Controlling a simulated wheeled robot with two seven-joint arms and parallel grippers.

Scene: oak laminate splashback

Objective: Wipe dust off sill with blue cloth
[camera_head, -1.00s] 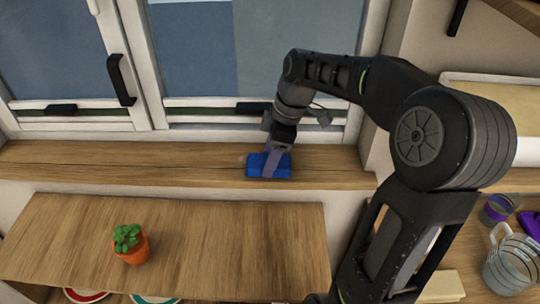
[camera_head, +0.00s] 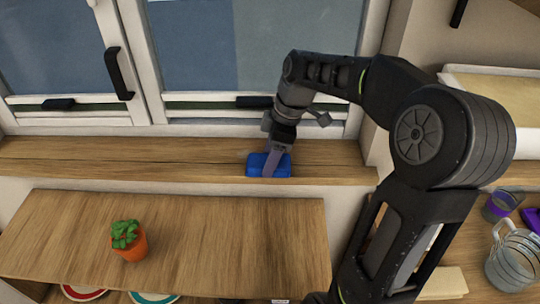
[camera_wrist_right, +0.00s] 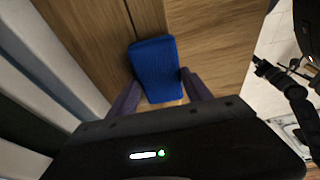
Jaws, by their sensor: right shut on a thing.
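The wooden window sill (camera_head: 130,160) runs below the window in the head view. The blue cloth (camera_head: 253,165) lies as a folded pad on the sill, right of the sill's middle. My right gripper (camera_head: 270,168) points down from above and is shut on the cloth. In the right wrist view the cloth (camera_wrist_right: 153,62) sits between the two fingers of my right gripper (camera_wrist_right: 158,92), on the wood. No dust can be made out clearly on the sill. My left gripper does not show.
A potted plant (camera_head: 130,243) stands on the lower wooden shelf (camera_head: 220,240) in front of the sill. Plates (camera_head: 152,297) show below it. A glass jug (camera_head: 513,262) is at the right. The window handle (camera_head: 118,73) hangs above the sill. The left sill is clear.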

